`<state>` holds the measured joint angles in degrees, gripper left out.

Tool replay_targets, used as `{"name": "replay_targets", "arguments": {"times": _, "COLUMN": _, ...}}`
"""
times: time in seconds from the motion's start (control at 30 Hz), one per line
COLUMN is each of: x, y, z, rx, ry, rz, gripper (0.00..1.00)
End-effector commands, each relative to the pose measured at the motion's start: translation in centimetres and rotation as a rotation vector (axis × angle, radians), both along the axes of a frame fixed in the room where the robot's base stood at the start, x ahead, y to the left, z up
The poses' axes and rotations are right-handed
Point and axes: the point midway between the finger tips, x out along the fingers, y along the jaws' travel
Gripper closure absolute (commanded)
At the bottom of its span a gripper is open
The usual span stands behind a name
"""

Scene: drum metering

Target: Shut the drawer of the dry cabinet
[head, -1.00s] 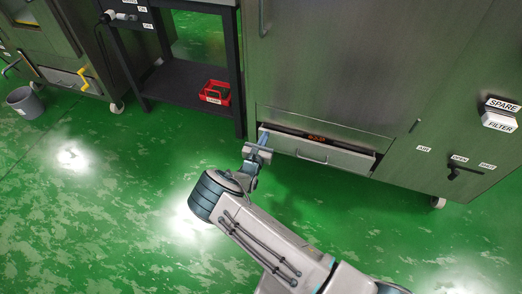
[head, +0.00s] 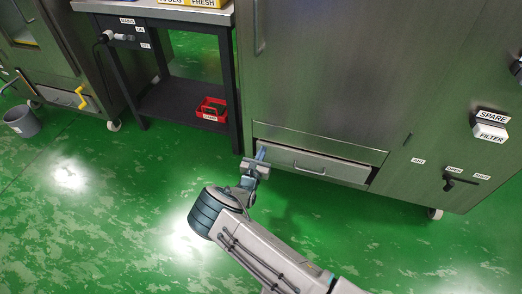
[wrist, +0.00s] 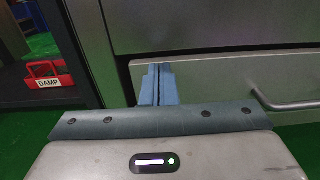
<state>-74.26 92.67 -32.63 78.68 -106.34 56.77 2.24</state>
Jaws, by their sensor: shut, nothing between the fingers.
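The drawer (head: 318,166) of the steel dry cabinet (head: 330,75) sits low in the cabinet front, with a bar handle on its face. It stands out only slightly, with a narrow dark gap above it. My gripper (head: 261,153) is shut and empty, its blue fingertips at the left end of the drawer front. In the wrist view the closed fingers (wrist: 159,85) point at the drawer face (wrist: 215,85), left of the handle (wrist: 283,104). They look to be touching the face or very near it.
A dark shelf stand (head: 180,100) with a red basket (head: 211,110) marked DAMP stands just left of the cabinet. A lever (head: 457,180) sticks out at the cabinet's lower right. A grey bin (head: 22,121) is far left. Green floor in front is clear.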

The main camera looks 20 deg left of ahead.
Motion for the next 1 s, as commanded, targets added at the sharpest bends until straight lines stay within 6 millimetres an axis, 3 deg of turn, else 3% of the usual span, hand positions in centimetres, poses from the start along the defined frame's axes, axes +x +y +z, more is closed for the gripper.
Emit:
{"name": "replay_targets", "arguments": {"times": 0.3, "x": -7.2, "y": -0.6, "z": 0.2, "rx": -0.005, "ry": 0.005, "rz": 0.000, "gripper": 1.00}}
{"name": "replay_targets", "arguments": {"times": 0.5, "x": -10.5, "y": -0.7, "z": 0.0, "rx": -0.003, "ry": 0.006, "rz": 0.001, "gripper": 1.00}}
{"name": "replay_targets", "arguments": {"times": 0.87, "x": -11.6, "y": -1.0, "z": -0.2, "rx": -0.002, "ry": 0.004, "rz": -0.004, "gripper": 1.00}}
{"name": "replay_targets", "arguments": {"times": 1.0, "x": -10.9, "y": -1.6, "z": 1.2, "rx": 0.019, "ry": 0.007, "rz": -0.042, "gripper": 1.00}}
